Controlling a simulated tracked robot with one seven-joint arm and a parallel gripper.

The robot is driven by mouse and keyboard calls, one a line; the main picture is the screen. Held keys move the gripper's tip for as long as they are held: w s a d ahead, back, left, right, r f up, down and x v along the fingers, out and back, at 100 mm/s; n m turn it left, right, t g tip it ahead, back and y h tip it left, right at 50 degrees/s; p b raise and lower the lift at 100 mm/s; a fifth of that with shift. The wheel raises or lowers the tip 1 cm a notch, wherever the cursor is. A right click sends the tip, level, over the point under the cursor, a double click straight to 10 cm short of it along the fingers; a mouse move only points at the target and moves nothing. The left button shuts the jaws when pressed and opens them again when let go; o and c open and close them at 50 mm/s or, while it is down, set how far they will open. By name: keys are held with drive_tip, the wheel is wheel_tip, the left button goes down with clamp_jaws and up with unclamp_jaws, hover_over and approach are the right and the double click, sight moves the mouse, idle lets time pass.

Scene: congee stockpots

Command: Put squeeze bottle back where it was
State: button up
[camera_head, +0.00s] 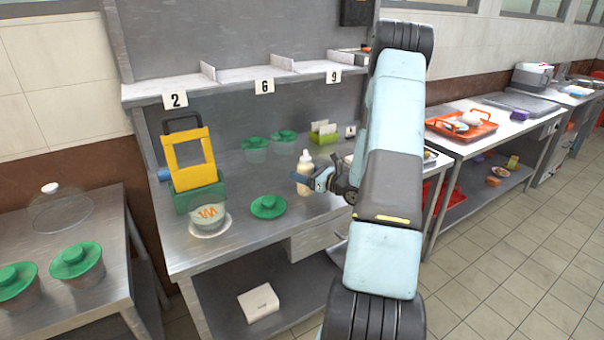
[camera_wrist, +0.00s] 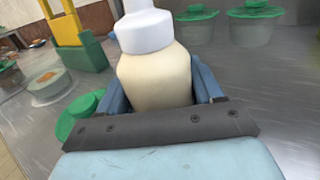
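The squeeze bottle (camera_head: 305,160), cream-coloured with a white cap, is upright over the steel counter (camera_head: 250,225). I cannot tell whether its base touches the counter. My gripper (camera_head: 312,180) reaches it from the right and is shut on its body. In the wrist view the squeeze bottle (camera_wrist: 155,78) fills the space between the blue fingers of my gripper (camera_wrist: 160,95), with its cap above them. Its lower part is hidden by my gripper there.
A green lid (camera_head: 268,207) lies in front of the bottle. A glass jar (camera_head: 209,217) and a yellow-green caddy (camera_head: 192,165) stand left. Green-lidded containers (camera_head: 255,147) and a green holder (camera_head: 323,132) stand behind. A numbered shelf (camera_head: 225,83) overhangs the back.

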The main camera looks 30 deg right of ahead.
drive_tip(key=o, duration=0.4)
drive_tip(key=v, duration=1.1)
drive_tip(key=shift+r, duration=0.2)
drive_tip(key=shift+s+d, duration=0.1)
drive_tip(key=shift+s, duration=0.25)
drive_tip(key=s+a+r+n+g+y, duration=0.1)
drive_tip(key=s+a+r+n+g, duration=0.3)
drive_tip(key=a+r+n+g, duration=0.6)
drive_tip(key=s+a+r+n+g+y, duration=0.1)
drive_tip(key=s+a+r+n+g, duration=0.35)
drive_tip(key=a, duration=0.85)
drive_tip(key=shift+s+a+r+n+t+h, duration=0.65)
drive_tip(key=shift+s+r+n+h, duration=1.3)
drive_tip(key=shift+s+n, duration=0.65)
drive_tip(key=shift+s+a+r+n+t+h, duration=0.45)
drive_tip(key=shift+s+r+n+t+h, duration=0.35)
drive_tip(key=shift+s+r+n+h, duration=1.3)
drive_tip(key=shift+s+a+r+n+t+h, duration=0.65)
drive_tip(key=shift+s+r+n+h, duration=0.7)
drive_tip(key=shift+s+r+n, duration=1.4)
